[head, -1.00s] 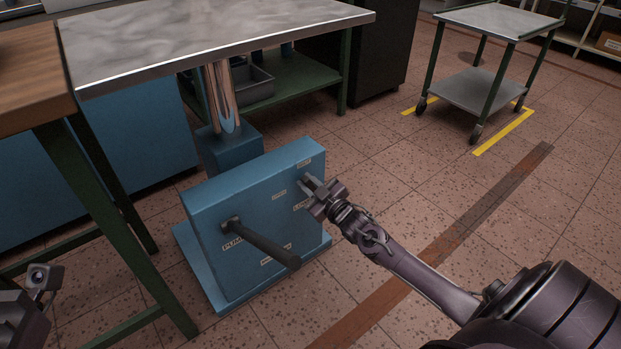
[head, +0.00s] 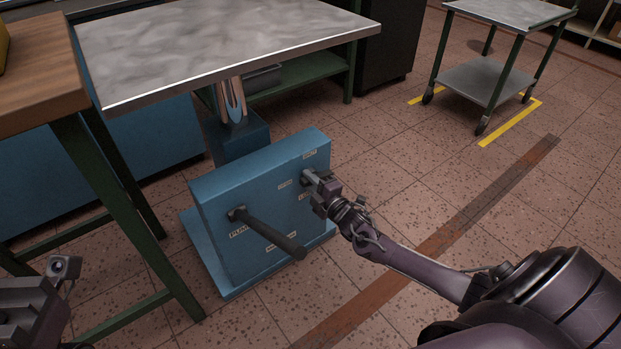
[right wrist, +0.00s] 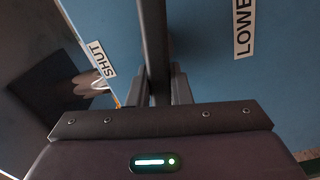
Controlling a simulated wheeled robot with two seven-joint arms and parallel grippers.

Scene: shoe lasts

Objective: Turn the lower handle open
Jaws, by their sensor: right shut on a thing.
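The blue lift base (head: 270,215) stands on the floor with a control panel facing me. The lower handle is a dark bar (right wrist: 152,40) between labels reading "SHUT" and "LOWE…" in the right wrist view. My right gripper (head: 316,184) is at the panel's upper right, its fingers shut on this handle and hiding most of it in the head view. The lift's marbled grey tabletop (head: 225,45) sits on a chrome column (head: 232,102). My left gripper (head: 32,308) is partly in view at lower left, apart from the panel; its fingers are not clear.
A long dark pump handle (head: 270,234) sticks out of the panel, left of and below my right gripper. A wooden-topped bench (head: 40,75) with green legs stands at left. A wheeled cart (head: 487,82) stands at back right.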

